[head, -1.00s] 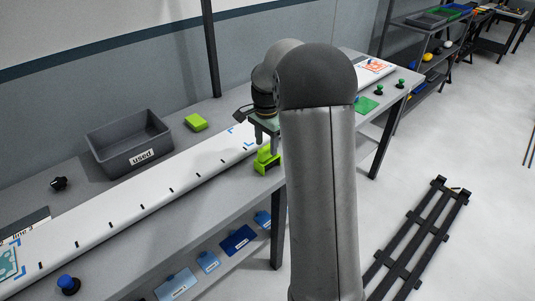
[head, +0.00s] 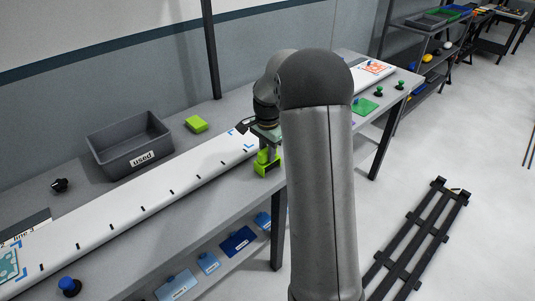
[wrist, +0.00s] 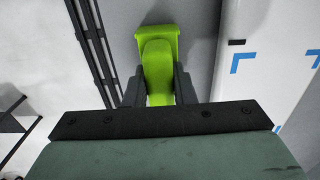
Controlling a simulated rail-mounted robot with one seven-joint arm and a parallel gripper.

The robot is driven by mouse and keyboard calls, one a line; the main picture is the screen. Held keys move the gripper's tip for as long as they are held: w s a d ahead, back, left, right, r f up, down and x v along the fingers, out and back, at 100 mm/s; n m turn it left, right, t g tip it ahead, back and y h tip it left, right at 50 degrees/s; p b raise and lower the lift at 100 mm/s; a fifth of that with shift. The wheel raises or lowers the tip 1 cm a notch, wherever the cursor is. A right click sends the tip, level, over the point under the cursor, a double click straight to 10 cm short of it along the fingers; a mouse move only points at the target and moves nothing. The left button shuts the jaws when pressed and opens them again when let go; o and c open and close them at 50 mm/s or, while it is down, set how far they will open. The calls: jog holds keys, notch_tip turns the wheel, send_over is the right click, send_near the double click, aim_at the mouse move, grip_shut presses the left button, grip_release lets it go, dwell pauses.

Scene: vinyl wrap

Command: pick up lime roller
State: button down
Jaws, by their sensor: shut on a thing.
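The lime roller (head: 264,168) is at the front edge of the grey workbench in the head view, beside the white board. In the wrist view the lime roller (wrist: 157,55) lies between the two dark fingers, with its wider end pointing away. My gripper (head: 267,155) reaches down onto it from above. In the wrist view my gripper (wrist: 158,88) is shut on the roller, one finger on each side. I cannot tell whether the roller touches the bench. Part of the arm hides the bench to the right of the gripper.
A long white board (head: 140,196) with black marks runs along the bench (head: 200,215). A grey bin labelled "used" (head: 130,146) and a lime block (head: 196,124) stand behind it. A blue-topped knob (head: 68,284) is at the near left. A dark rack (head: 420,235) lies on the floor.

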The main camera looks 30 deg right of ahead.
jog(key=shift+r, duration=0.55)
jog(key=s+d+r+b, duration=0.1)
jog(key=s+d+r, duration=0.2)
jog(key=d+r, duration=0.9)
jog(key=shift+d, duration=0.85)
